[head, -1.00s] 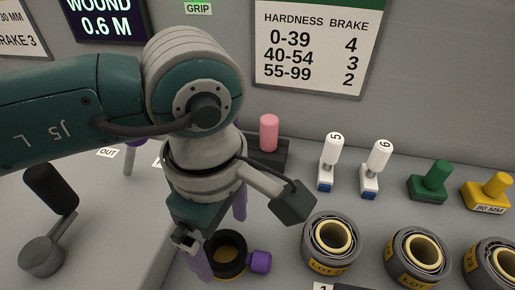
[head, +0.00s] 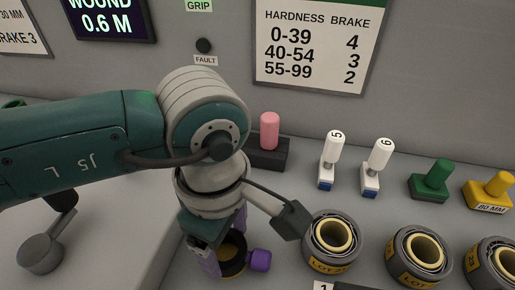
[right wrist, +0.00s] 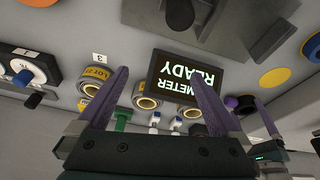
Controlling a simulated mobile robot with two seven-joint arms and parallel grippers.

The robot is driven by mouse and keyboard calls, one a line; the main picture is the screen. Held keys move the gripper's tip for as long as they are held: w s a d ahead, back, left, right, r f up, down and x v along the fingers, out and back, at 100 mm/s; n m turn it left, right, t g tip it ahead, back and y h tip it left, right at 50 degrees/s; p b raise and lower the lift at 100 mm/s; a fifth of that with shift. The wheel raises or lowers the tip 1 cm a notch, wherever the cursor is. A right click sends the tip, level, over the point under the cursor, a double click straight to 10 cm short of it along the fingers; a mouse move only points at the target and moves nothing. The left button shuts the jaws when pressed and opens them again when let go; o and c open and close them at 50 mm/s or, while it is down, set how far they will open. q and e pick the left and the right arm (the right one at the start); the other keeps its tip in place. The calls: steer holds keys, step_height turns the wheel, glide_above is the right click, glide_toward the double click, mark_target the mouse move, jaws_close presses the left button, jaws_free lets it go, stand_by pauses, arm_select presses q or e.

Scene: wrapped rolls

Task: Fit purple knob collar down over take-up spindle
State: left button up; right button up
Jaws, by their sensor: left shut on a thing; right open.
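The purple-knobbed collar shows in the head view as a dark ring (head: 232,248) with a purple knob (head: 260,260) on its right side. My left gripper (head: 222,248), with purple fingers, is shut on it from above, low over the counter. The gripper hides part of the ring. A tan surface shows inside the ring. I cannot make out the take-up spindle, nor tell whether the ring is around it. My right gripper (right wrist: 160,75) is open and empty in the right wrist view, its purple fingers wide apart.
Lot-labelled rolls (head: 332,237) stand right of the collar. Behind them are a pink peg (head: 269,131), two white numbered levers (head: 328,162), a green knob (head: 432,180) and a yellow one (head: 490,192). A crank (head: 42,252) is at left. A meter screen (right wrist: 186,82) shows READY.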

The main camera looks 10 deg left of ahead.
arm_select(q)
steer(key=c, duration=0.5)
steer(key=shift+r, duration=0.15)
